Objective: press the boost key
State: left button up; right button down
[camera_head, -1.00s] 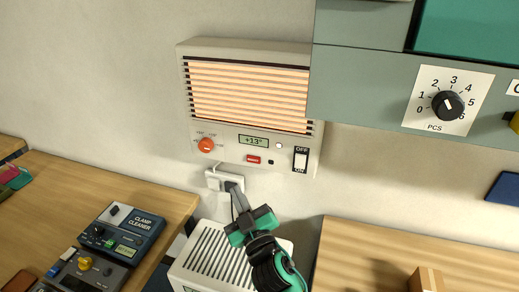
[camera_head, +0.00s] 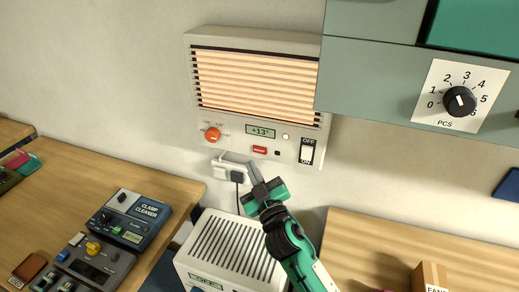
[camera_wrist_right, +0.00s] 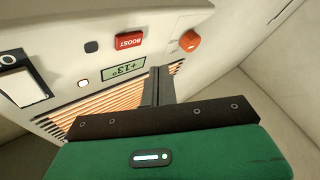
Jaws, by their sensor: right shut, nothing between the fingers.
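The boost key (camera_head: 260,149) is a small red key on the lower panel of the wall heater (camera_head: 225,124). In the right wrist view the key (camera_wrist_right: 130,41) appears upside down with the word BOOST, beside the +13° display (camera_wrist_right: 123,67). My right gripper (camera_head: 252,164) is shut and empty, its fingertips just below and slightly left of the key in the head view. In the right wrist view the fingertips (camera_wrist_right: 160,71) point at the panel, clear of the key in the picture; I cannot tell their exact distance from it. My left gripper is not in view.
An orange knob (camera_head: 213,134), a small dark button (camera_head: 277,153) and an OFF/ON rocker switch (camera_head: 307,152) sit near the key. A plug and socket (camera_head: 228,170) are below. A grey-blue cabinet (camera_head: 375,80) overhangs at right. A white slatted unit (camera_head: 205,268) stands below.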

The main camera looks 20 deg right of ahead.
aim_at(254, 147)
jog(key=shift+w+d, duration=0.5)
jog(key=shift+w, duration=0.25)
jog(key=shift+w+d, duration=0.5)
jog(key=shift+w, duration=0.25)
jog(key=shift+w, duration=0.1)
dwell(0.9)
jog(key=shift+w+d, duration=0.25)
jog(key=shift+w+d, duration=0.2)
jog(key=shift+w, duration=0.1)
dwell(0.7)
jog(key=shift+s+a, duration=0.45)
jog(key=shift+s, duration=0.25)
jog(key=s+a, duration=0.1)
jog(key=s, duration=0.1)
jog(key=s+a, duration=0.1)
jog(key=s, duration=0.1)
jog(key=shift+a, duration=0.4)
